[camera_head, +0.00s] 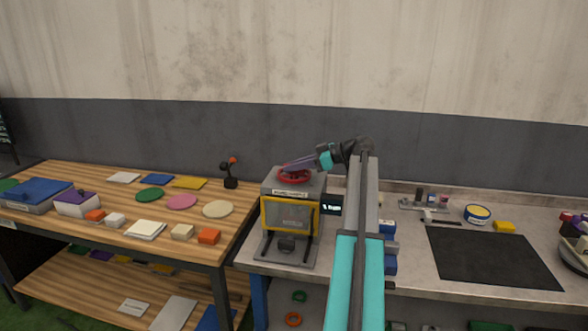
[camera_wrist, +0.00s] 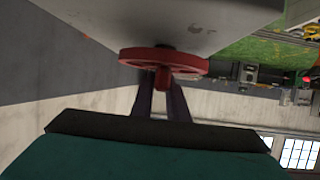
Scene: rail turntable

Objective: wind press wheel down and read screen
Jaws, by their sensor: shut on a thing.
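The press (camera_head: 289,222) is a grey box with a yellow-framed front window, standing on the grey bench. Its red wheel (camera_head: 296,177) lies flat on top. In the wrist view the wheel (camera_wrist: 130,56) has a short red knob (camera_wrist: 162,78) on its rim, facing my fingers. My gripper (camera_head: 287,168) reaches in from the right over the wheel. In the wrist view my gripper (camera_wrist: 161,88) is shut on that knob. A small dark screen (camera_head: 332,209) with a lit mark sits at the press's right side. Its text is too small to read.
A wooden table (camera_head: 170,245) at left holds coloured discs, blocks and a blue box. The grey bench (camera_head: 400,262) runs right with a black mat (camera_head: 487,257), a round blue-and-yellow tin (camera_head: 478,213) and a yellow block (camera_head: 504,227). My arm crosses in front of the bench.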

